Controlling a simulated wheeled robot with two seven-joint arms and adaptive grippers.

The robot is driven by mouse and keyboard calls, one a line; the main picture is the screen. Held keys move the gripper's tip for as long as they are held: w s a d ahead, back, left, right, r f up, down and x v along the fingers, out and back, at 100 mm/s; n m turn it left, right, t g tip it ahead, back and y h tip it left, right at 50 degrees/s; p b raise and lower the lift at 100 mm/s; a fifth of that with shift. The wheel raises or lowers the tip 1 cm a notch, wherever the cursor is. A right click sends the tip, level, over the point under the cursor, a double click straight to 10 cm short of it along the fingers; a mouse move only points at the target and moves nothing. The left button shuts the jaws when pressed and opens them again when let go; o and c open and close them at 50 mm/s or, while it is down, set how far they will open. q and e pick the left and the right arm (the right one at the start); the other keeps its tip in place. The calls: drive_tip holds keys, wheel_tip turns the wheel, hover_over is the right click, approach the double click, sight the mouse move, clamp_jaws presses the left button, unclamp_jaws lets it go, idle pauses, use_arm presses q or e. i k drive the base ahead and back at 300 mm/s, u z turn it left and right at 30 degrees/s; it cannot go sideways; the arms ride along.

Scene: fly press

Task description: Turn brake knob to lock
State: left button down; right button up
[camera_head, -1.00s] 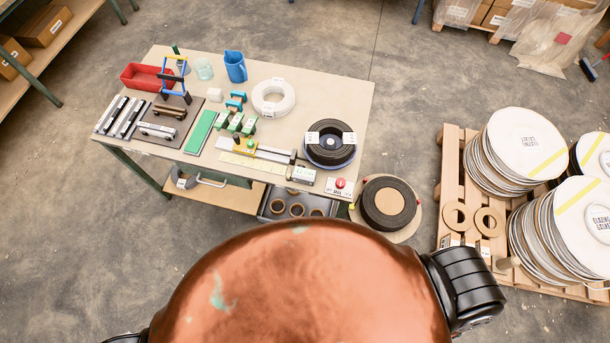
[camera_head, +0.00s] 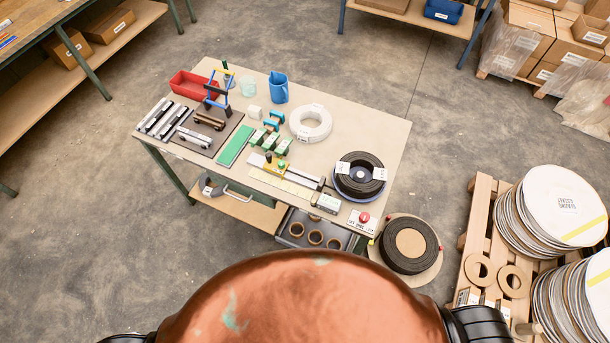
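I cannot make out for certain which part is the brake knob. A red round knob or button (camera_head: 364,216) sits on a small white labelled plate at the near right corner of the work table (camera_head: 385,128). A dark reel (camera_head: 360,177) with white labels lies on a blue base just behind it. A small green and yellow part (camera_head: 282,165) sits on a rail device near the front edge. Neither of my grippers is in view. Only my copper-coloured body and black shoulder parts show at the bottom.
The table also holds a red bin (camera_head: 195,84), a blue jug (camera_head: 278,88), a white ring (camera_head: 311,123) and a green strip (camera_head: 235,146). A reel (camera_head: 408,244) lies beside the table's near right corner. A loaded pallet (camera_head: 478,222) stands at the right. Floor left of the table is clear.

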sight(364, 217)
drive_tip(key=z, duration=0.85)
drive_tip(key=k, duration=0.35)
drive_tip(key=z, duration=0.15)
